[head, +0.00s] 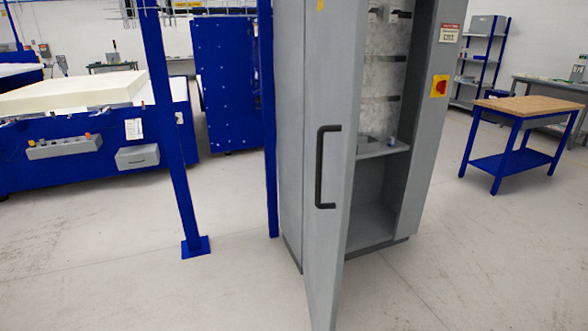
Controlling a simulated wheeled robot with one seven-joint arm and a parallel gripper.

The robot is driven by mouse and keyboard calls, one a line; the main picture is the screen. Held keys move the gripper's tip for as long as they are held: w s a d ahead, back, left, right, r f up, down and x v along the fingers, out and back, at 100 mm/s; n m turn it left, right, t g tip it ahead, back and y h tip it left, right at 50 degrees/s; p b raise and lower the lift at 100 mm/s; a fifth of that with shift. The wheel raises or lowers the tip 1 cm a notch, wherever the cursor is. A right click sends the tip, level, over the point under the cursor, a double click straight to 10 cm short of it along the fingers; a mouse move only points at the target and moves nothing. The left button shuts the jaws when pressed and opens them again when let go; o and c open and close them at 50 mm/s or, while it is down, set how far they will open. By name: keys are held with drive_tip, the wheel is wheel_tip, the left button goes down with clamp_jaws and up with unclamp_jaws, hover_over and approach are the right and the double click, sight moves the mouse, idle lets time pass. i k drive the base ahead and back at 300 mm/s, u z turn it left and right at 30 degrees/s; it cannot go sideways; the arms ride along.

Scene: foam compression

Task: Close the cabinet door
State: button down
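The tall grey cabinet (427,130) stands in the middle of the head view. Its door (325,100) is open and swings out toward me from the cabinet's left side. A dark bar handle (319,168) stands upright on the door's face. Through the opening I see a shelf (383,149), several rails on the back panel and an empty lower space. A red and yellow switch (439,86) is on the cabinet's right side. My gripper is not in view.
A blue post (176,130) with a floor plate stands left of the cabinet. A blue machine with a foam block (70,95) is at the far left. A wood-topped blue table (527,107) is at the right. The floor (180,295) in front is clear.

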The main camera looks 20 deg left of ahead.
sight(336, 31)
drive_tip(key=u, duration=0.85)
drive_tip(key=i, duration=1)
drive_tip(key=k, duration=1)
drive_tip(key=u, duration=0.55)
drive_tip(key=i, duration=0.7)
drive_tip(key=u, duration=0.4)
